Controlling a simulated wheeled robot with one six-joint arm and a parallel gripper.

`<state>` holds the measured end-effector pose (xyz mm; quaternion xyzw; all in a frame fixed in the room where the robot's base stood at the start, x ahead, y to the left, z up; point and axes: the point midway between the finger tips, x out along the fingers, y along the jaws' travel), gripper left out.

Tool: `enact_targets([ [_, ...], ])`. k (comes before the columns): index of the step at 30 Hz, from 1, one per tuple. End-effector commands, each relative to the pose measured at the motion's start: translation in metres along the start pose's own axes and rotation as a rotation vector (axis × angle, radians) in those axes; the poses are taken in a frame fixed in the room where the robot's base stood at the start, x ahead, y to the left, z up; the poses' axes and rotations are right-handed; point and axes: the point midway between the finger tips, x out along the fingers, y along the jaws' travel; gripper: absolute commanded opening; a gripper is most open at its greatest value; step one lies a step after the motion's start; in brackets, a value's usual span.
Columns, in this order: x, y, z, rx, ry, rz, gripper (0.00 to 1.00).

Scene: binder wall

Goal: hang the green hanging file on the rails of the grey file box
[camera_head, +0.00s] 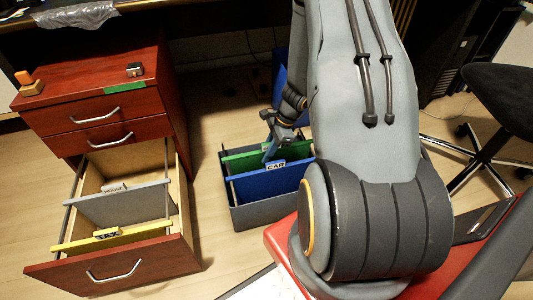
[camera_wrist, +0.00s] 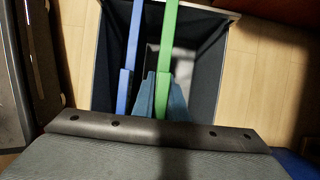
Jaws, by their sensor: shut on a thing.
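The grey file box (camera_head: 262,216) stands open on the floor. A blue hanging file (camera_head: 272,184) with a "CAR" tag spans its front part. The green hanging file (camera_head: 246,160) is behind the blue one, roughly parallel to it, at about the height of the box's top. I cannot tell whether its hooks rest on the rails. My gripper (camera_head: 272,142) reaches down over the box and is shut on the green file's top bar. In the wrist view the green bar (camera_wrist: 165,60) runs between my fingers (camera_wrist: 162,97), with the blue bar (camera_wrist: 129,75) close beside it, apart.
A red-brown drawer cabinet (camera_head: 98,102) stands left, its bottom drawer pulled out with a grey file (camera_head: 125,205) and a yellow "TAX" file (camera_head: 115,238). A black chair (camera_head: 500,100) is at the right. Bare floor lies between drawer and box.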

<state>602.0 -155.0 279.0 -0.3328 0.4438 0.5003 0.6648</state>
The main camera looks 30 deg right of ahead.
Motion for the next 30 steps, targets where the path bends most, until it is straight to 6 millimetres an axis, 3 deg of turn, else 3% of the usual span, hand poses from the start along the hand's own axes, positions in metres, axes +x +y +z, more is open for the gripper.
enact_targets([
  [21,0.028,-0.001,-0.012,0.0,0.0,0.0,0.0],
  [30,0.028,-0.001,-0.012,0.0,0.0,0.0,0.0],
])
